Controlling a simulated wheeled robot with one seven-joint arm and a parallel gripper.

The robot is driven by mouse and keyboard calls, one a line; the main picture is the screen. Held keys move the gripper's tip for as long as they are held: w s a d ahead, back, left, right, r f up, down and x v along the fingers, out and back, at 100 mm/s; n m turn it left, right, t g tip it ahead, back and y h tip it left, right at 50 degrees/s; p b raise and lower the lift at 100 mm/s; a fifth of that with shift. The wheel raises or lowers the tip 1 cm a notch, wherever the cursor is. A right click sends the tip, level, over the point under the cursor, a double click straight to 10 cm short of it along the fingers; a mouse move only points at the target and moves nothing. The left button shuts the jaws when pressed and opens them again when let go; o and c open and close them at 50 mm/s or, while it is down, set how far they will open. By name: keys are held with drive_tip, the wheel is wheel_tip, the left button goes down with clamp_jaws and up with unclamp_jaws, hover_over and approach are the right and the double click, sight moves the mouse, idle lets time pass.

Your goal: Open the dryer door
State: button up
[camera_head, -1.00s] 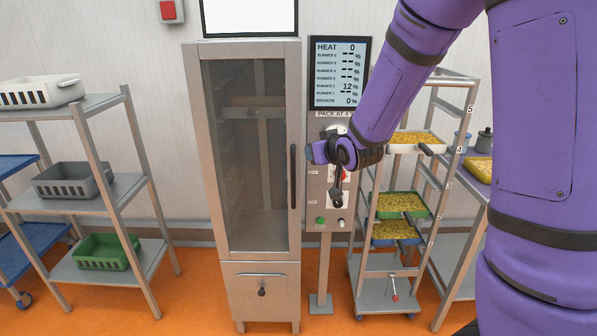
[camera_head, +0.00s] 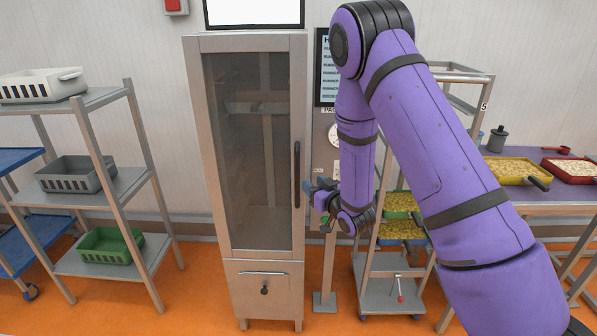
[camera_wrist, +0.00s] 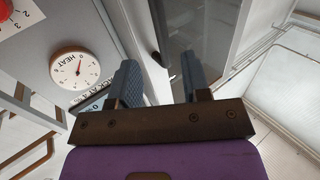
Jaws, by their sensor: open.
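The dryer is a tall metal cabinet with a glass door (camera_head: 250,150), which stands shut in the head view. Its dark vertical handle (camera_head: 297,175) runs along the door's right edge. My gripper (camera_head: 311,188) is just right of the handle's lower part and looks empty; whether it touches the handle cannot be told. In the wrist view my gripper (camera_wrist: 160,82) has its two blue-grey fingers well apart. The glass door (camera_wrist: 203,42) shows beyond them, and a dark piece (camera_wrist: 156,58), perhaps the handle's end, lies between and past the fingertips.
A control post with a HEAT dial (camera_wrist: 76,68) stands right of the dryer, close to my gripper. A wheeled rack (camera_head: 388,293) with trays is behind my arm. A shelf (camera_head: 120,190) with baskets stands left. Orange floor is clear between shelf and dryer.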

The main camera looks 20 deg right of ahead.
drive_tip(key=x, duration=0.9)
drive_tip(key=shift+w, duration=0.4)
drive_tip(key=shift+a, duration=0.1)
clamp_jaws()
